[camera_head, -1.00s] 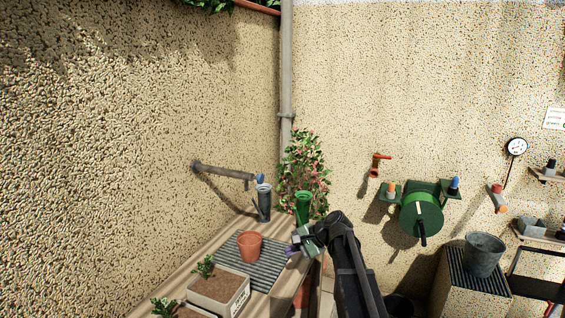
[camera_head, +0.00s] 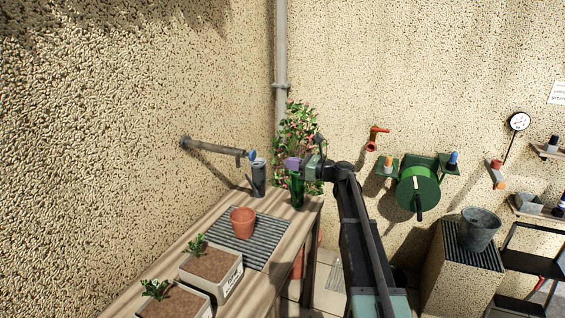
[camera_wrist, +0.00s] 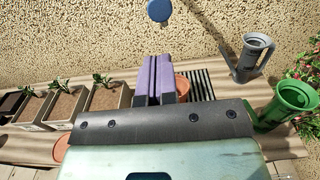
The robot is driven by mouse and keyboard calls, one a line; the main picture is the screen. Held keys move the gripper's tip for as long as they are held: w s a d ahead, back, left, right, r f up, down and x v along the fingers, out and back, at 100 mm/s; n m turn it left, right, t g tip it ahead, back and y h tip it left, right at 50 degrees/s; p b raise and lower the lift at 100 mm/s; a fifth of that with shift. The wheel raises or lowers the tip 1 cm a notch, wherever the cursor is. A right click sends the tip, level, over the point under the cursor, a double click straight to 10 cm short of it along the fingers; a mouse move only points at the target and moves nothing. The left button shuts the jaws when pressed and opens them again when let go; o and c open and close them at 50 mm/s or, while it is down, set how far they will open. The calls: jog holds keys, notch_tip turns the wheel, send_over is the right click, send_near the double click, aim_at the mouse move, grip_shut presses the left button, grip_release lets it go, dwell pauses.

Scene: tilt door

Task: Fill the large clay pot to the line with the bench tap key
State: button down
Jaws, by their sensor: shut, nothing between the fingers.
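A terracotta clay pot (camera_head: 243,222) stands upright on a dark slatted grate on the bench; in the wrist view it is mostly hidden behind my fingers (camera_wrist: 182,84). A grey pipe tap (camera_head: 215,148) juts from the left wall, with a blue part (camera_head: 252,156) at its free end. A round blue thing (camera_wrist: 158,10) shows at the top edge of the wrist view. My gripper (camera_head: 291,164), with purple fingers, is shut and empty, above the bench to the right of the tap's end. I cannot see a fill line or the water level in the pot.
A grey can (camera_head: 258,178) and a green can (camera_head: 297,190) stand near the bench's far end, the green one close below my gripper. Planters (camera_head: 212,272) fill the near end. A flowering plant (camera_head: 298,130) is behind. A green hose reel (camera_head: 418,188) hangs on the right wall.

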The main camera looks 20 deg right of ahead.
aim_at(254, 155)
jog(key=x, duration=1.2)
jog(key=shift+w, duration=0.1)
jog(key=shift+w+a, duration=0.5)
jog(key=shift+a, duration=0.05)
jog(key=shift+a+r, duration=0.1)
jog(key=shift+r, duration=0.1)
dwell(5.9)
